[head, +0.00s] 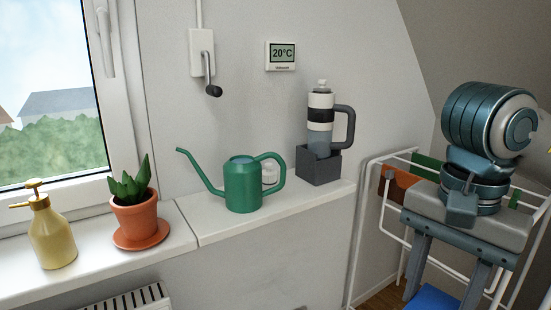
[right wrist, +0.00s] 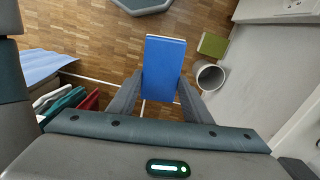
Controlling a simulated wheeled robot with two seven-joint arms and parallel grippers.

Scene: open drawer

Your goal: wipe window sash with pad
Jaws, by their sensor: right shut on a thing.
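The white window sash (head: 114,100) stands at the left of the head view, with its handle (head: 104,28) on the upright part. It looks closed, and its left part is out of view. The blue pad (head: 432,298) is at the lower right of the head view, below my right gripper (head: 445,285). In the right wrist view the flat blue pad (right wrist: 164,65) sits between the two grey fingers of my right gripper (right wrist: 158,100), which is shut on it. The pad is far to the right of the sash. My left gripper is not in view.
On the white sill (head: 100,262) stand a yellow soap dispenser (head: 52,235), a potted plant (head: 136,218), a green watering can (head: 242,190) and a flask (head: 320,120) in a grey holder (head: 318,166). A drying rack (head: 366,215) stands beside my right arm. A bin (right wrist: 208,78) is on the floor.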

